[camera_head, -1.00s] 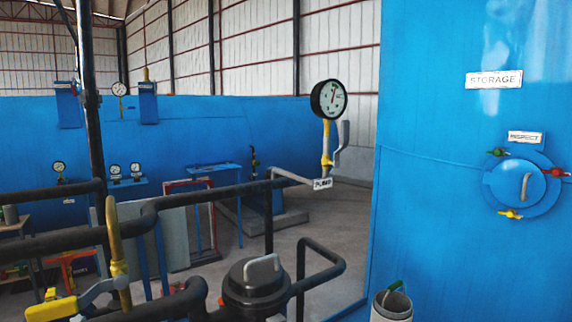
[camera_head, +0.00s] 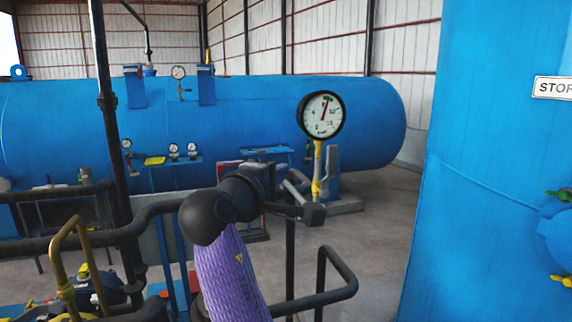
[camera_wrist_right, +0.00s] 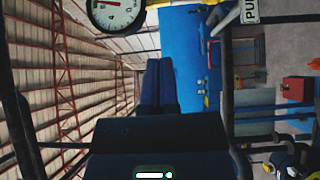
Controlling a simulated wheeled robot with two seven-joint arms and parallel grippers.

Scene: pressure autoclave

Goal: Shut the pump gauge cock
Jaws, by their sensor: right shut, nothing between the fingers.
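The pump gauge (camera_head: 321,115) is a round white dial with a black rim and a red needle. It stands on a yellow stem (camera_head: 318,165), with the grey cock lever (camera_head: 331,165) upright close to the stem's right side. My right gripper (camera_head: 312,213) is dark, shut and empty, below and in front of the stem; I cannot tell if it touches anything. The PUMP label (camera_wrist_right: 249,10) shows there too. My left gripper is out of view.
A grey pipe (camera_head: 297,190) runs to the gauge stem. Black pipes (camera_head: 330,298) cross the foreground, with a yellow bent pipe (camera_head: 63,260) at left. A tall blue storage tank (camera_head: 490,200) stands at right, and a long blue vessel (camera_head: 370,125) lies behind.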

